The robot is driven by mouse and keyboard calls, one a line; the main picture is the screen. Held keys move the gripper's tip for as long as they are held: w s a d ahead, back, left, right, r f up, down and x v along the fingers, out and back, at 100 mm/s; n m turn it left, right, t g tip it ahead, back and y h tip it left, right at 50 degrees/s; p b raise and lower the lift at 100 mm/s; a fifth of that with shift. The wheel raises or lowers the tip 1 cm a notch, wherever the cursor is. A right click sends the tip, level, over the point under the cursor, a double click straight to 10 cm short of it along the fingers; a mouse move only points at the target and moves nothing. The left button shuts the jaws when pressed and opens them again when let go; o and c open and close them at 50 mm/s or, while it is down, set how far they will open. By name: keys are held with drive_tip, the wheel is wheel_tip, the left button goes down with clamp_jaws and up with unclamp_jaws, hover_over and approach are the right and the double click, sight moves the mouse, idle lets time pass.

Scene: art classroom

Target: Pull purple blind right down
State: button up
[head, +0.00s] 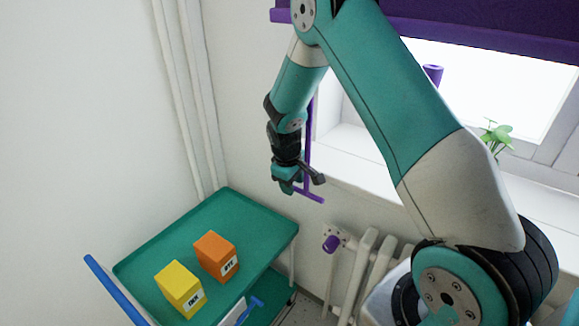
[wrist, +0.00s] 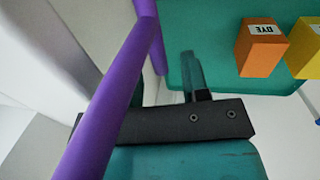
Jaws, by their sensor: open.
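The purple blind (head: 490,38) hangs across the top of the window, with its bottom rail above the bright glass. A thin purple pull rod (head: 309,145) hangs below its left part and ends in a short crossbar. My gripper (head: 303,186) is beside the rod's lower end, close to the crossbar, with its jaws apart. In the wrist view the purple rod (wrist: 105,115) slants across the left side of my gripper (wrist: 165,85) and hides much of the left finger. I cannot tell whether the rod lies between the jaws or touches them.
A green trolley (head: 145,262) with a blue handle (head: 112,288) stands below left, bearing an orange box (head: 211,254) and a yellow box (head: 178,287). A white radiator (head: 375,262) is under the sill. A plant (head: 497,135) and a purple cylinder (head: 433,74) are by the window.

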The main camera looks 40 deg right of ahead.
drive_tip(key=s+a+r+b, duration=0.1)
drive_tip(key=a+r, duration=0.2)
drive_tip(key=r, duration=1.3)
drive_tip(key=shift+r, duration=0.2)
drive_tip(key=shift+a, duration=0.1)
